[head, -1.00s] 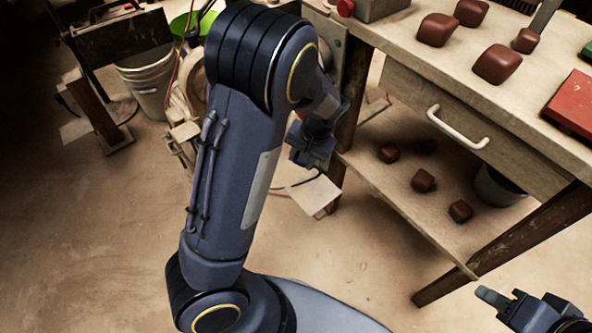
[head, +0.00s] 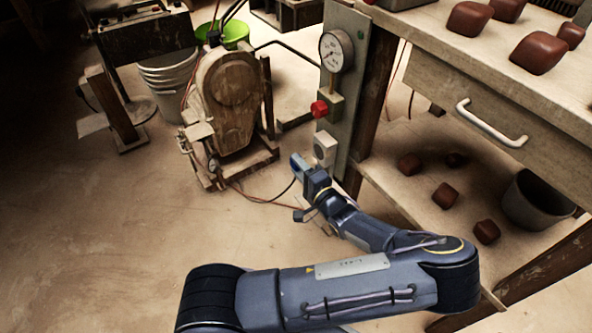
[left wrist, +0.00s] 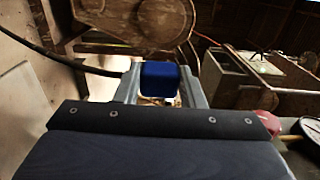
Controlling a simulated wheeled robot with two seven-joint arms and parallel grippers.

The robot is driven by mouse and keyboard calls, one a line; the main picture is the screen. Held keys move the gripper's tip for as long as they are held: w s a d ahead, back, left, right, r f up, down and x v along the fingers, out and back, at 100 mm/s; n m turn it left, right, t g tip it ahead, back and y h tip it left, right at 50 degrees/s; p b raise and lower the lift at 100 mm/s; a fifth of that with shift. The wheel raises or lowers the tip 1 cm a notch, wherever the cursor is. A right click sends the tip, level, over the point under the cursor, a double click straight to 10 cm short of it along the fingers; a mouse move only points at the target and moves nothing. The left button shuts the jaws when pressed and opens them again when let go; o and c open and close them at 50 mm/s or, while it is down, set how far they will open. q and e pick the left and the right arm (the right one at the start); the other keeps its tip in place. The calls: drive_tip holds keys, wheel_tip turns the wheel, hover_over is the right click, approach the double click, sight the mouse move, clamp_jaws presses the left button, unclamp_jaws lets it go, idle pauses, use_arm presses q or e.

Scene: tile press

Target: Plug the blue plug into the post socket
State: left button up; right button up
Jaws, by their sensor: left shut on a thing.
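My left gripper (head: 300,164) is shut on the blue plug (left wrist: 160,80), which shows between its two fingers in the left wrist view. In the head view the gripper is just left of the grey post (head: 345,80). The pale socket box (head: 325,149) is low on the post's front, below a red knob (head: 320,109). The gripper's tip appears apart from the socket, slightly left of and below it. The socket's opening is too small to make out. My right gripper is out of view.
A round gauge (head: 336,51) is high on the post. A wooden-cased machine (head: 229,97) stands to the left. A workbench (head: 500,85) with brown blocks and a lower shelf is at right. A thin dark cable (head: 283,193) runs near the gripper. The floor at left is clear.

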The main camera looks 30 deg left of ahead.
use_arm(q)
drive_tip(key=w, duration=0.1)
drive_tip(key=w+d, duration=0.1)
drive_tip(key=w, duration=0.1)
drive_tip(key=w+d+b, duration=0.1)
drive_tip(key=shift+w, duration=0.25)
drive_tip(key=shift+w+d, duration=0.25)
drive_tip(key=shift+w, duration=0.3)
idle(1.8)
drive_tip(key=o, duration=1.1)
drive_tip(key=shift+c, duration=0.2)
drive_tip(key=shift+d, duration=0.1)
